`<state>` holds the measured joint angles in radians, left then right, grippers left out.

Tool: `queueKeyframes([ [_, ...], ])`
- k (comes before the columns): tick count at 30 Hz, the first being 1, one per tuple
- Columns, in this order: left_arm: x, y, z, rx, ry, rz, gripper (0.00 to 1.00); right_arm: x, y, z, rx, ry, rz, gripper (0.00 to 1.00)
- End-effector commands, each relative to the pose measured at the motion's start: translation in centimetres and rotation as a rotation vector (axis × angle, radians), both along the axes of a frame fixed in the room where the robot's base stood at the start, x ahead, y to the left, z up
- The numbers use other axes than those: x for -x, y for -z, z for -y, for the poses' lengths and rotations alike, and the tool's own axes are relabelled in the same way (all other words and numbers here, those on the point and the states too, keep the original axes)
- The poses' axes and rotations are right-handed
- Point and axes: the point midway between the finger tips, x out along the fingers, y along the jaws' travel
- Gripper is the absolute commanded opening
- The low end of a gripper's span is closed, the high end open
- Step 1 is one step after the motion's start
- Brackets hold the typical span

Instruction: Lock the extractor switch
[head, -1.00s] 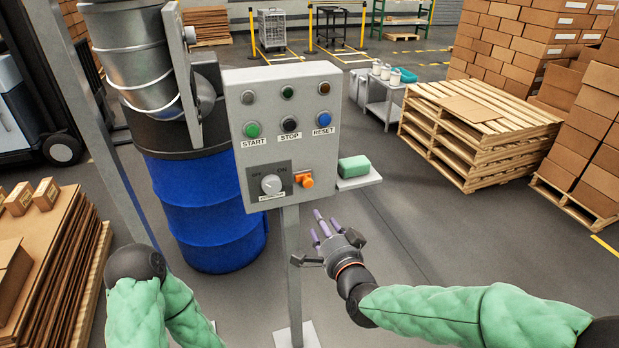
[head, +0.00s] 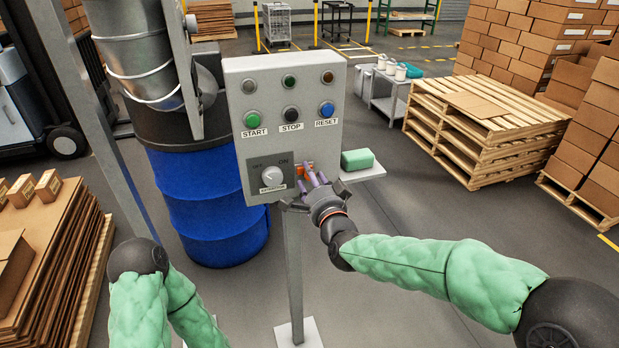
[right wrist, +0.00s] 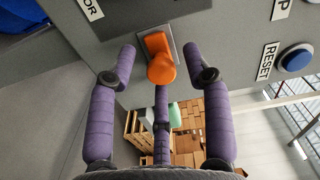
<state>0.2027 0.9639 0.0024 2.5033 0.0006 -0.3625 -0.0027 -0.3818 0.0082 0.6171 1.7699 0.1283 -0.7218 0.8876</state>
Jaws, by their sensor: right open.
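The extractor switch (head: 272,184) is a pale round knob on a dark plate marked OFF and ON, low on the grey control box (head: 288,76). I cannot tell clearly which way its knob points. Right of it, an orange piece (head: 304,171) is mounted on the box. In the right wrist view the orange piece (right wrist: 160,58) has a rounded end and sits on a grey plate. My right gripper (head: 311,182) is open, its purple fingers spread around the orange piece without visibly closing on it. My left arm shows, but its gripper does not.
START (head: 252,120), STOP (head: 290,113) and RESET (head: 326,109) buttons sit above the switch. A green block (head: 357,159) lies on a small side shelf (head: 364,175), close right of my gripper. A blue drum (head: 206,210) stands behind the post.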

Motion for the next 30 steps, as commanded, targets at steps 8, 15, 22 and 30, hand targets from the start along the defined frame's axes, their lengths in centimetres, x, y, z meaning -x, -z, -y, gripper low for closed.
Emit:
queueKeyframes([
  [8,0.0,0.3,0.0,0.0,0.0,0.0,0.0,-1.4,0.0,-0.4,0.0,0.001,0.0,0.5],
  [15,0.0,0.2,0.0,0.0,0.0,0.0,0.0,-1.5,0.0,-0.5,0.0,0.0,0.0,0.5],
  [22,0.0,0.2,0.0,0.0,0.0,0.0,0.0,-1.5,-0.1,-0.5,0.0,0.001,0.001,0.0],
  [30,0.0,0.4,0.0,0.0,0.0,0.0,0.0,-0.9,-0.2,-2.1,-0.002,-0.003,0.003,0.0],
])
